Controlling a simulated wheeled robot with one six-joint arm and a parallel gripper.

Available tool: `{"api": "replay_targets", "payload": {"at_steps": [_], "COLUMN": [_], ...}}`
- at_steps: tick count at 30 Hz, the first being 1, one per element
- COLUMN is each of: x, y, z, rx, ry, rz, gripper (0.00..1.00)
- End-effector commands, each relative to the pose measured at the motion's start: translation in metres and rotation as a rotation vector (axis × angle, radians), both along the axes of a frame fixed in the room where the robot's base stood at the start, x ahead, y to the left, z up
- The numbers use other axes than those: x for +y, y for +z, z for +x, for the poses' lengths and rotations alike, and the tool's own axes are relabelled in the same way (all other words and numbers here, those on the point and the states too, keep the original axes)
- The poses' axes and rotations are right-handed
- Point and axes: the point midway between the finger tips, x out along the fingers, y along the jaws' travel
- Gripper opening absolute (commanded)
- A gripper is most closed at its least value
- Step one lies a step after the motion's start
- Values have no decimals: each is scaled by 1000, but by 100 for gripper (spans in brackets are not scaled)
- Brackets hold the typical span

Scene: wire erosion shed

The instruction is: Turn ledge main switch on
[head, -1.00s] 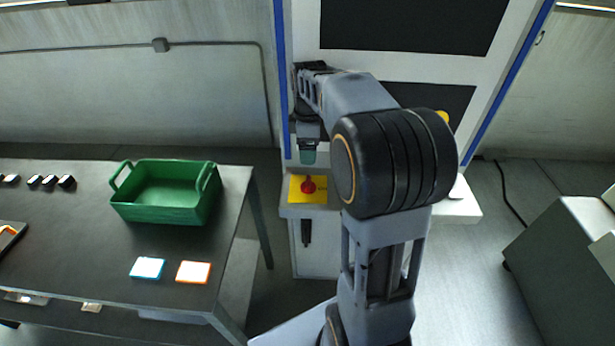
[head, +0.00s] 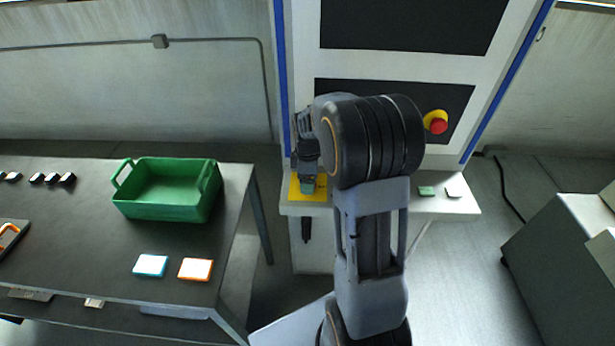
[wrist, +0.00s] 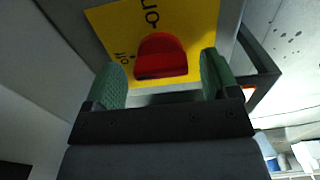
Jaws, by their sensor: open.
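The main switch is a red rotary knob (wrist: 160,57) on a yellow plate (wrist: 199,17) marked "off" and "on" in the wrist view. In the head view the yellow plate (head: 294,188) sits on the left end of the machine's ledge, and my gripper hides the knob. My gripper (wrist: 165,82) is open, its two green-padded fingers on either side of the red knob in the picture, with gaps between. Whether the fingertips reach down around the knob is unclear. In the head view my gripper (head: 308,186) is right over the plate.
The white ledge (head: 398,204) carries small green and white pieces on its right. A red emergency button (head: 438,126) is on the machine front. A dark table (head: 95,236) at left holds a green crate (head: 165,207). A grey cabinet (head: 565,240) stands at right.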

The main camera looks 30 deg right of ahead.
Motion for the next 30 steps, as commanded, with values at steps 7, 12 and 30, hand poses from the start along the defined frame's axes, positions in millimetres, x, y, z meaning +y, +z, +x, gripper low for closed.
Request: {"api": "replay_targets", "payload": {"at_steps": [7, 12, 30], "x": [0, 0, 0], "y": [0, 0, 0], "z": [0, 0, 1], "rx": [0, 0, -1], "ry": [0, 0, -65], "rz": [0, 0, 0], "gripper": [73, 57, 32]}}
